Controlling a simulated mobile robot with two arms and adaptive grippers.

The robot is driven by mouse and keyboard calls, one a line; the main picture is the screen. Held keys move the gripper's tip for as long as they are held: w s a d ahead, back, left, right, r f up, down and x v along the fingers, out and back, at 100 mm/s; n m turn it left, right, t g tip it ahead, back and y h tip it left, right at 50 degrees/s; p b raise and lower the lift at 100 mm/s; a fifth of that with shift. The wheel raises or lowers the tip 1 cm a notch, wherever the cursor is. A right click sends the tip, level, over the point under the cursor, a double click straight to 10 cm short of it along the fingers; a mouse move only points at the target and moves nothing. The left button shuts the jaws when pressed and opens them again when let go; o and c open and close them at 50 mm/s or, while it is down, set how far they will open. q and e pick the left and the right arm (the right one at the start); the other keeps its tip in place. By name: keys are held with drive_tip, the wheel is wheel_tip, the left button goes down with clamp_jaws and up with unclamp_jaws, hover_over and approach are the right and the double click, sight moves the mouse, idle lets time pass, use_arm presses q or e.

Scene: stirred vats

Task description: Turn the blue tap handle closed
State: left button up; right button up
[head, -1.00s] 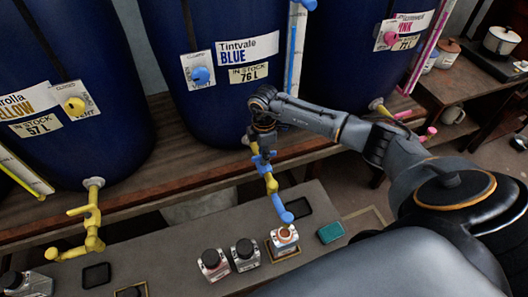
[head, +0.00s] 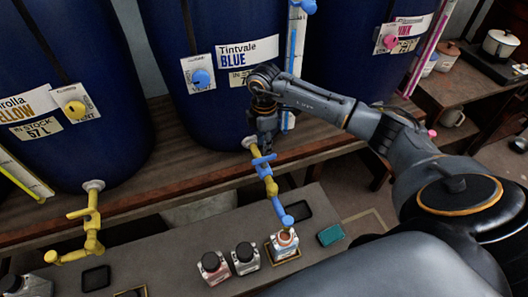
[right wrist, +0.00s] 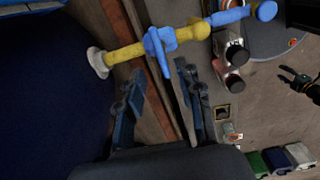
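The blue tap handle (head: 263,160) sits crosswise on the yellow pipe under the blue vat. It also shows in the right wrist view (right wrist: 158,52). My right gripper (head: 266,145) is just above the handle in the head view. In the right wrist view the fingers (right wrist: 158,78) are spread apart, with the near end of the handle at the gap between their tips. Nothing is gripped; I cannot tell whether a finger touches the handle. The tap's blue spout (head: 287,219) points down at an open bottle (head: 284,244).
Two capped bottles, one (head: 214,267) and another (head: 245,257), stand left of the open bottle on the grey bench. A yellow tap (head: 92,215) is at the left. The blue vat (head: 190,120) stands close behind the gripper. A teal block (head: 331,235) lies right.

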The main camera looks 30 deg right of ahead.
wheel_tip(320, 180, up, 5)
drive_tip(key=shift+f, duration=0.1)
idle(0.6)
